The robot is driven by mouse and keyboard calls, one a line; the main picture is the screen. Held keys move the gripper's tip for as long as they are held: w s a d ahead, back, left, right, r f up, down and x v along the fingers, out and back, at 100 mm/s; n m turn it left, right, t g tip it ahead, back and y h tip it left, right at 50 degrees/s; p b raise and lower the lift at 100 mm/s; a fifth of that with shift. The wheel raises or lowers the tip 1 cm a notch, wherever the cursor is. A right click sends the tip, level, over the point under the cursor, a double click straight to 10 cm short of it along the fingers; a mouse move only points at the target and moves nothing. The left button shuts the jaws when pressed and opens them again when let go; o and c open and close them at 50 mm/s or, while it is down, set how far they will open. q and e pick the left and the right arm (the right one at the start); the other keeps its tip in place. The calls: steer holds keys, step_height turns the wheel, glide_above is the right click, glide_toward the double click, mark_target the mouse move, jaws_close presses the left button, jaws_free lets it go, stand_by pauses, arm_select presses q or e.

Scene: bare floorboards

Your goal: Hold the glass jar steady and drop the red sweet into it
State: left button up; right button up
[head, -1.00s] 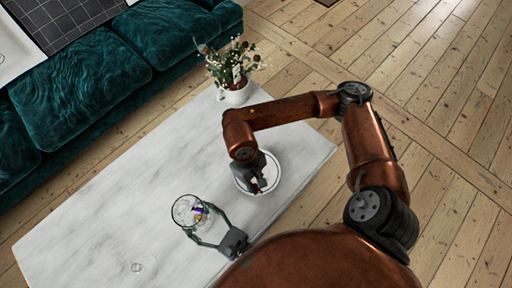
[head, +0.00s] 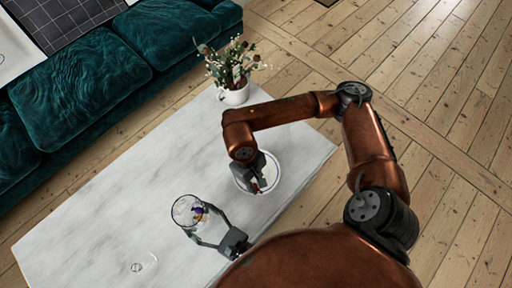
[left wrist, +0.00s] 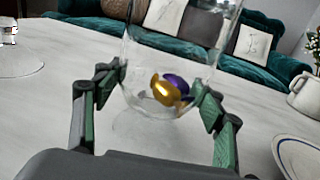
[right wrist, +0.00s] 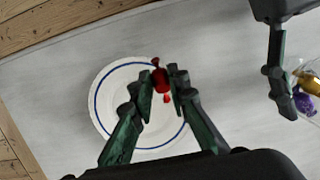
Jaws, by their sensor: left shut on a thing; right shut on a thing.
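The glass jar (head: 187,211) stands on the marble table with a gold sweet (left wrist: 167,92) and a purple sweet (left wrist: 177,81) inside. My left gripper (head: 207,231) is shut around the jar, one finger on each side, as the left wrist view (left wrist: 158,92) shows. The red sweet (right wrist: 161,80) is between the fingertips of my right gripper (right wrist: 162,88), over the white plate with a blue ring (right wrist: 104,104). In the head view the red sweet (head: 262,183) is small beside the right gripper (head: 257,180). I cannot tell how high it is above the plate.
The marble table (head: 110,215) is mostly bare on its left. A clear glass lid (head: 137,267) lies at the front left. A white pot with flowers (head: 236,94) stands at the back corner. A teal sofa (head: 90,75) runs along the far side.

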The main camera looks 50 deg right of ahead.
steer(key=w+a+r+m, duration=0.2)
steer(key=w+a+r, duration=0.95)
steer(key=a, duration=0.25)
steer(key=s+a+r+n, duration=0.2)
steer(key=s+a+r, duration=0.3)
steer(key=r, duration=0.4)
steer(key=w+x, duration=0.1)
steer(key=x, duration=0.5)
steer(key=shift+w+a+f, duration=0.2)
steer(key=shift+f, duration=0.05)
steer(key=o, duration=0.8)
steer(key=shift+o, duration=0.2)
